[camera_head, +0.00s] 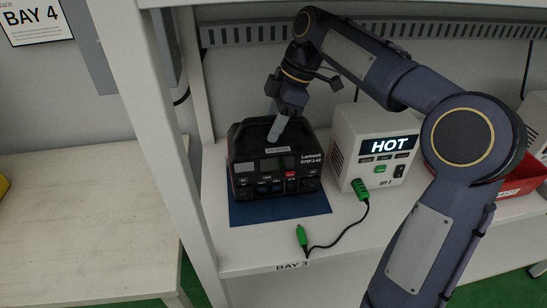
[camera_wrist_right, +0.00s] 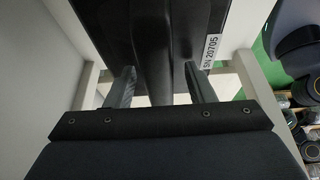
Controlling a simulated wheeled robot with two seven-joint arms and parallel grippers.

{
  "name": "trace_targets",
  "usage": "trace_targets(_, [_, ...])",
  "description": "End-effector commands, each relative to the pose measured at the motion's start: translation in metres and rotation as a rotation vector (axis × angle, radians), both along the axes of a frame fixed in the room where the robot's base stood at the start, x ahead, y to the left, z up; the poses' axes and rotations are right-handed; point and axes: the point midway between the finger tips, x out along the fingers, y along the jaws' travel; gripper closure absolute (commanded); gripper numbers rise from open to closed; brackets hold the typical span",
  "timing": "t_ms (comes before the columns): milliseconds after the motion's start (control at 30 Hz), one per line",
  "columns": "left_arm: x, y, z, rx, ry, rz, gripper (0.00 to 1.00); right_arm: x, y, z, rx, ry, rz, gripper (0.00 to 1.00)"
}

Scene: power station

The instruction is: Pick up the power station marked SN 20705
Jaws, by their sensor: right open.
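The black power station (camera_head: 262,165) stands upright on a blue mat (camera_head: 250,213) on the Bay 3 shelf. Its front has displays, a red indicator and a small pale label too small to read in the head view. In the right wrist view the dark casing (camera_wrist_right: 190,22) carries a white label reading SN 20705 (camera_wrist_right: 209,51). My right gripper (camera_head: 278,130) is over the station's top handle. In the wrist view its two open fingers (camera_wrist_right: 158,76) lie on either side of the dark handle bar (camera_wrist_right: 155,50), with gaps visible. My left gripper is not in view.
A white unit (camera_head: 345,150) showing HOT stands close right of the station. Its green plug and black cable (camera_head: 328,245) lie on the shelf in front. A red bin (camera_head: 515,183) is farther right. A white shelf post (camera_head: 150,130) rises at left, beside a bare wooden bench (camera_head: 90,210).

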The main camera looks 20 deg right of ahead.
Motion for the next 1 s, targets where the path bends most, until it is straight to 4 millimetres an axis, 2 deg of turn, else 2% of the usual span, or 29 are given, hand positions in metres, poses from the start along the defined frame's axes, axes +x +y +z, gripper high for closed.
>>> trace_targets(233, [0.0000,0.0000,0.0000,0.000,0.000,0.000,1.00,0.0000,-0.0003,-0.0002,0.000,-0.001,0.000,0.51])
trace_targets(600, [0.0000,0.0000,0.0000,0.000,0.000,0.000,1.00,0.0000,-0.0002,-0.0001,0.000,0.000,0.000,0.98])
trace_targets(633, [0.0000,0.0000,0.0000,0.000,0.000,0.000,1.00,0.0000,-0.0002,-0.0001,0.000,0.000,0.000,1.00])
trace_targets(1000, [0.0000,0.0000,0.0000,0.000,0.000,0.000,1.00,0.0000,-0.0002,-0.0001,0.000,0.000,0.000,1.00])
